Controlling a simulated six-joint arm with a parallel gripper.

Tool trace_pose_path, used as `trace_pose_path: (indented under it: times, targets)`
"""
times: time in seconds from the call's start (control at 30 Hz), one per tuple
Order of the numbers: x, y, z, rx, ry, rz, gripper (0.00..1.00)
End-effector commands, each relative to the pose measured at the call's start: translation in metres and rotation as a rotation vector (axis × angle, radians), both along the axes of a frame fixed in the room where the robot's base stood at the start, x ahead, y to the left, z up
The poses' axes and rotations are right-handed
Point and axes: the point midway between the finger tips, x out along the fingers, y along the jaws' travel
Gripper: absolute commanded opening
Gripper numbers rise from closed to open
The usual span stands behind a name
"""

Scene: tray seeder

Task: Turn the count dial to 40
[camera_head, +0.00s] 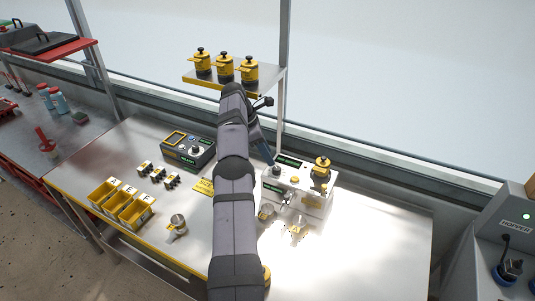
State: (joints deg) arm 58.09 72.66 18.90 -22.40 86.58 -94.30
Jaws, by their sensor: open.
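A white machine (318,208) with a dark green label strip stands on the table right of my arm. A dark knob (276,171) sits on its top left corner; it may be the count dial. No dial numbers can be read, so I cannot tell its setting. My gripper (269,160) is open and points down just above this knob. Its fingers are small and partly hidden behind my arm, and I cannot tell whether they touch the knob. A yellow hopper (321,172) with a black knob stands on the machine's right side.
A grey control box (190,152) with a screen and a round knob stands left of my arm. Yellow bins (127,203) and a metal cup (178,224) are nearer. Yellow canisters (226,69) stand on a shelf behind. The table's right front (375,255) is clear.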

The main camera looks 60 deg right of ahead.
Motion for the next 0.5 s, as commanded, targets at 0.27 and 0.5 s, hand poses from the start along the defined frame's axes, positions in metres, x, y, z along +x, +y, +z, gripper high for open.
trace_pose_path:
  times: [0.27,0.5]
  targets:
    - [-0.002,0.007,-0.016,-0.012,0.063,-0.012,0.43]
    - [-0.011,0.032,-0.056,-0.099,0.289,-0.031,0.43]
